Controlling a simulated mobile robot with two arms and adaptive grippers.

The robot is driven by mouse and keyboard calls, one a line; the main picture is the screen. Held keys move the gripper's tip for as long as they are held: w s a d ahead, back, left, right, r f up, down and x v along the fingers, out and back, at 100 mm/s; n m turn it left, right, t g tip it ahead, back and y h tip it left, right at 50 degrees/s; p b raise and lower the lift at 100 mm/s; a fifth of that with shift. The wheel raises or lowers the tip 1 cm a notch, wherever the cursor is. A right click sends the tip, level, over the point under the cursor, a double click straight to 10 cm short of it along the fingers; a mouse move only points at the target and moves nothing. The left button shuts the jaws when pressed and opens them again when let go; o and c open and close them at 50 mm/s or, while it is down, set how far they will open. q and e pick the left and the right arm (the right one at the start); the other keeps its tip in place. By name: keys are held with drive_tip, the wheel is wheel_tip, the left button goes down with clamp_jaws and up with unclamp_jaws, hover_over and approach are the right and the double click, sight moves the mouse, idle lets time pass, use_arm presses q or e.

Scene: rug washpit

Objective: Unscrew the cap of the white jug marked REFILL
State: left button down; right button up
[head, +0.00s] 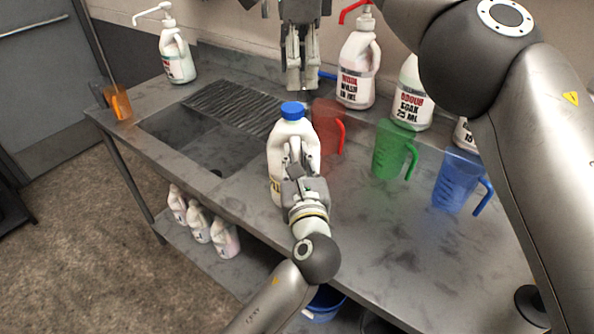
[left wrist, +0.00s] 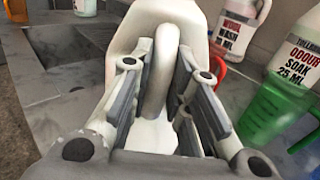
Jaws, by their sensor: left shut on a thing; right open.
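The white jug (head: 282,146) stands upright on the metal bench, near its front edge. Its blue cap (head: 293,110) is on its neck. Its label faces mostly away, so I cannot read REFILL. My left gripper (head: 297,165) is shut on the jug's handle; in the left wrist view the handle (left wrist: 160,75) runs between the fingers, below the white jug body (left wrist: 140,22). My right gripper (head: 300,82) hangs above and slightly behind the cap, pointing down, open and apart from it.
Red (head: 326,125), green (head: 391,150) and blue (head: 457,182) measuring jugs stand right of the white jug. Labelled bottles, including one reading ODOUR SOAK (head: 412,100), stand behind. A sink (head: 190,140) lies left. An orange measuring jug (head: 118,103) is at the far left.

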use_arm(q)
drive_tip(key=c, duration=1.3)
unclamp_jaws()
